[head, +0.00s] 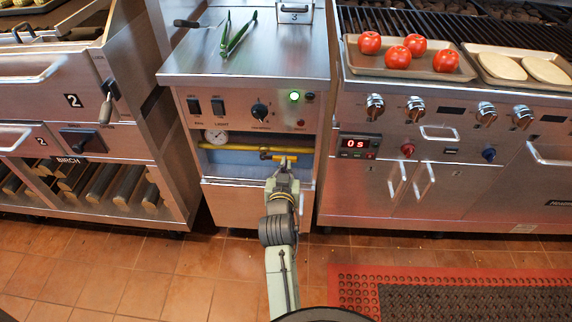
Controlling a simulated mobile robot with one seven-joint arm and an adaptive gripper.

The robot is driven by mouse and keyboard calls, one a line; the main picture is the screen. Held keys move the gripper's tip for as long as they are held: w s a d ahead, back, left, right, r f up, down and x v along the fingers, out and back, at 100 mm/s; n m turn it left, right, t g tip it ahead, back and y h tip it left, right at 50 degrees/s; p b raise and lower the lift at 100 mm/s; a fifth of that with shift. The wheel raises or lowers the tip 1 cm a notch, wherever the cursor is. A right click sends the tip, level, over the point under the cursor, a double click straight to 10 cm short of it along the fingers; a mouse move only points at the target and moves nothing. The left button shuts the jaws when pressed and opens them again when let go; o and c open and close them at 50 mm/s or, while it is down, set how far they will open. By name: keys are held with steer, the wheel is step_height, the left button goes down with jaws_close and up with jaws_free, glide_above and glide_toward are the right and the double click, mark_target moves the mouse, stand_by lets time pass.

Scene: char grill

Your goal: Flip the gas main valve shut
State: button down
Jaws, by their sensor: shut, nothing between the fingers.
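A yellow gas pipe (228,147) runs across the open recess in the middle cabinet, below the switch panel. At its right part is the gas main valve, with a yellow lever (287,157) that seems to lie roughly along the pipe. My gripper (284,169) is shut and empty, right in front of the valve and just below the lever. I cannot tell whether the fingertips touch it. The gripper hides part of the valve and the recess behind it.
A pressure gauge (217,136) sits left of the valve. Above are rocker switches, a knob (259,111) and a lit green lamp (294,97). A drawer front (235,205) lies below. The grill cabinet (450,190) stands right, the wood store (90,185) left.

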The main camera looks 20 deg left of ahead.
mark_target(291, 159)
steer(key=p+x, duration=0.1)
steer(key=x, duration=0.6)
steer(key=shift+w, duration=0.25)
steer(key=shift+d+f+m+b, duration=0.15)
steer(key=shift+f+m+b, duration=0.3)
steer(key=shift+f+m, duration=0.2)
steer(key=shift+w+d+f+m+y+b, duration=0.15)
steer(key=shift+f+m+y+b, duration=0.15)
steer(key=shift+f+m+b, duration=0.2)
steer(key=shift+s+d+f+m+y+b, duration=0.15)
steer(key=shift+f+m+y+b, duration=0.2)
steer(key=shift+f+b, duration=0.25)
steer(key=a+f+m+y+b, duration=0.1)
steer(key=a+f+m+b, duration=0.1)
steer(key=f+m+b, duration=0.1)
steer(key=s+a+f+m+y+b, duration=0.1)
steer(key=a+f+m+y+b, duration=0.1)
steer(key=f+m, duration=0.4)
steer(key=shift+a+m+t+b, duration=0.4)
steer(key=shift+m+b, duration=0.2)
steer(key=shift+m, duration=0.5)
steer(key=shift+f, duration=0.1)
steer(key=shift+s, duration=0.2)
